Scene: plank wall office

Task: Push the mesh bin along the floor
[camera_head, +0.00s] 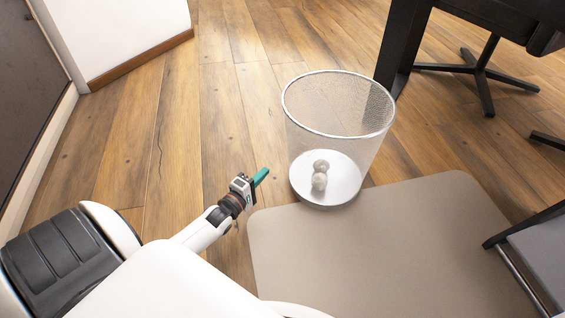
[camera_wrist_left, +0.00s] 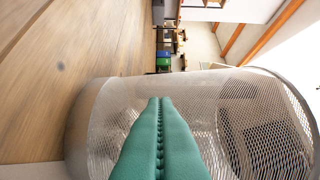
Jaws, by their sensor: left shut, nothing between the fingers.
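The mesh bin (camera_head: 340,125) is a silvery wire basket standing upright on the wood floor, its base at the far edge of a beige mat. Crumpled paper balls (camera_head: 320,175) lie in its bottom. My left gripper (camera_head: 262,176) has green fingers, shut and empty, low and just left of the bin, pointing toward it. In the left wrist view the closed green fingers (camera_wrist_left: 160,135) lie in front of the bin's mesh side (camera_wrist_left: 110,110); whether they touch it I cannot tell. My right gripper is not in view.
The beige mat (camera_head: 400,240) covers the floor in front and right of the bin. A dark desk leg (camera_head: 400,45) stands close behind the bin. A chair base (camera_head: 480,70) is at far right, another chair (camera_head: 540,245) at right.

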